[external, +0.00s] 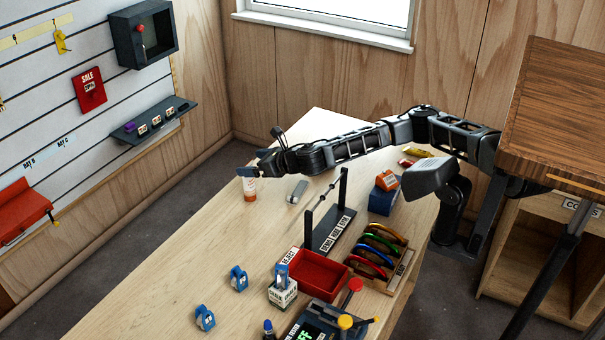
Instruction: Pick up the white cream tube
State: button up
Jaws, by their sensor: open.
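The white cream tube (249,190) looks to be the small white upright item with an orange band, near the workbench's far left edge. My gripper (256,163) is open, at the end of my arm reaching in from the right. Its fingers are just above the tube's top and partly cover it in this view. I cannot tell whether they touch it. Nothing shows between the fingers.
A light grey item (297,192) lies right of the tube. A black stand with a rod (331,225), a red bin (319,274), a rack of coloured carabiners (376,250) and blue devices (238,278) are nearer. Bench left of centre is clear.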

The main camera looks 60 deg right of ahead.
aim_at(247, 164)
jog(key=shift+f+p+x, duration=0.15)
jog(key=shift+p+x, duration=0.1)
jog(key=shift+x, duration=1.05)
jog(key=shift+f+p+x, duration=0.15)
jog(key=shift+p+x, duration=0.05)
jog(key=shift+x, duration=1.1)
jog(key=shift+s, duration=0.1)
jog(key=c, duration=1.4)
jog(key=shift+r, duration=0.1)
